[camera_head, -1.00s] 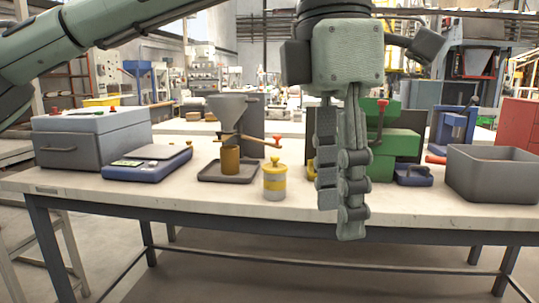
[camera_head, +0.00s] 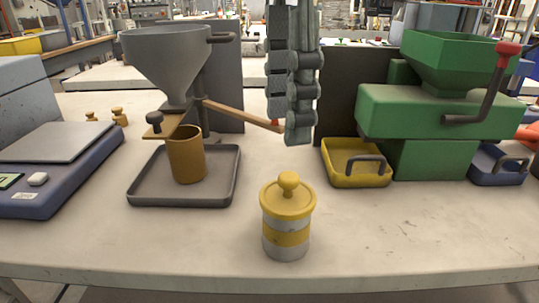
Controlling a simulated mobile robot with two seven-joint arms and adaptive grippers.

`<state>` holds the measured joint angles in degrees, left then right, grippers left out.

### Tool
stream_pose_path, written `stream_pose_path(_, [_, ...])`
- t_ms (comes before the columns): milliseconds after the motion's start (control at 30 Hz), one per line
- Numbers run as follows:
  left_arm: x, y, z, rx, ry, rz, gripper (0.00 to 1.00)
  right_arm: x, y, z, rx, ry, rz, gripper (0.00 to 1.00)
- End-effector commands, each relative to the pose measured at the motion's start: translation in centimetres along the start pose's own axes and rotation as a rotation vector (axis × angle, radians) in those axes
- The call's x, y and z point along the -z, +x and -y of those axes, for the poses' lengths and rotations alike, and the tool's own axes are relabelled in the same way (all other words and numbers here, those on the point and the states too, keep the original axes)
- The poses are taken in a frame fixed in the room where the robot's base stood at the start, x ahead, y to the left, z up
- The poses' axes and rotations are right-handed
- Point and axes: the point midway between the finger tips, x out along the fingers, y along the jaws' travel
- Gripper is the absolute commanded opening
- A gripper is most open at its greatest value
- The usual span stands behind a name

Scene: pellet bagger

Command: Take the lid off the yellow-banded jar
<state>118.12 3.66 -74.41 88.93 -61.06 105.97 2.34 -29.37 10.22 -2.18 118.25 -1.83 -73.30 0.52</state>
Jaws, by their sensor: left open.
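The yellow-banded jar (camera_head: 286,240) stands upright near the front edge of the table. Its body is pale grey with a yellow band. Its yellow lid (camera_head: 288,200), with a round knob on top, sits on the jar. My left gripper (camera_head: 291,130) hangs fingers down, above and behind the jar in the picture, apart from the lid. It is open and holds nothing that I can see; its fingers overlap from this angle. My right gripper is not in view.
A grey hopper (camera_head: 165,60) stands over a brown cup (camera_head: 186,160) on a dark tray (camera_head: 140,195), with a wooden lever beside it. A blue scale (camera_head: 60,195) is at left. A green machine (camera_head: 430,125), a yellow tray (camera_head: 345,180) and a blue tray (camera_head: 485,180) are at right. Table around the jar is clear.

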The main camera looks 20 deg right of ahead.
Motion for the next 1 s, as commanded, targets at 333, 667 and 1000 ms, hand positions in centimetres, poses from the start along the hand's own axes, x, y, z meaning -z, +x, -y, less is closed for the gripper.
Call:
stream_pose_path(333, [0.0, 3.2, 0.2, 0.001, 0.002, -0.002, 0.44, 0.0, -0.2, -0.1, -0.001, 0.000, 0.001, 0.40])
stream_pose_path(667, [0.0, 7.5, 0.5, 0.000, 0.001, 0.000, 0.44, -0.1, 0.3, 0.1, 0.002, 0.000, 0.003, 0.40])
stream_pose_path(1000, [0.0, 7.8, 0.5, 0.000, 0.001, 0.001, 0.37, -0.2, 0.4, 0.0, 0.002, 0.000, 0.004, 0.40])
